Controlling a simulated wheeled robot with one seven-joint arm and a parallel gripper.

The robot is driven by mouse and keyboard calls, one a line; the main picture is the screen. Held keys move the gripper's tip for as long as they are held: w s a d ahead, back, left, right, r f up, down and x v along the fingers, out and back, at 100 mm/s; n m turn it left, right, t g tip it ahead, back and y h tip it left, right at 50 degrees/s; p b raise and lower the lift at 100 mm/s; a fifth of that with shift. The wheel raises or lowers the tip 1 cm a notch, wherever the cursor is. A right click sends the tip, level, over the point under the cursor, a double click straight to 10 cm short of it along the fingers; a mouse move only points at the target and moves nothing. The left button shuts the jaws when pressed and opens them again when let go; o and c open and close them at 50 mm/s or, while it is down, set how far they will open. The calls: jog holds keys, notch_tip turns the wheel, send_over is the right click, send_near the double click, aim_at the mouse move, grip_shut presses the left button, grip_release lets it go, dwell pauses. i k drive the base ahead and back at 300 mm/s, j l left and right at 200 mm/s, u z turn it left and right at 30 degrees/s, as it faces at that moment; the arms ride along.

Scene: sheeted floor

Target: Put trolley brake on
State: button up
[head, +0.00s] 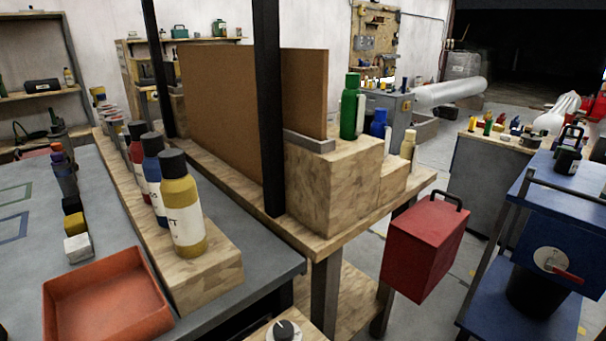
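A blue trolley (487,311) stands at the right edge of the head view, partly cut off by the frame. It has a blue top, a blue lower shelf and a dark rail handle (575,188). On its near side is a round pale disc (546,259) with a red lever (569,274), which points right and slightly down. I cannot tell from this view whether that lever position is on or off. The trolley's wheels are out of frame. My gripper is not in view.
A wooden bench (415,182) with a red box (425,245) at its end stands left of the trolley. A grey table (105,205) with an orange tray (105,300) and bottles fills the left. A dial knob (285,329) shows at the bottom. Floor shows between bench and trolley.

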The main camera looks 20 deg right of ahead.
aim_at(548, 266)
jog(key=z, duration=1.45)
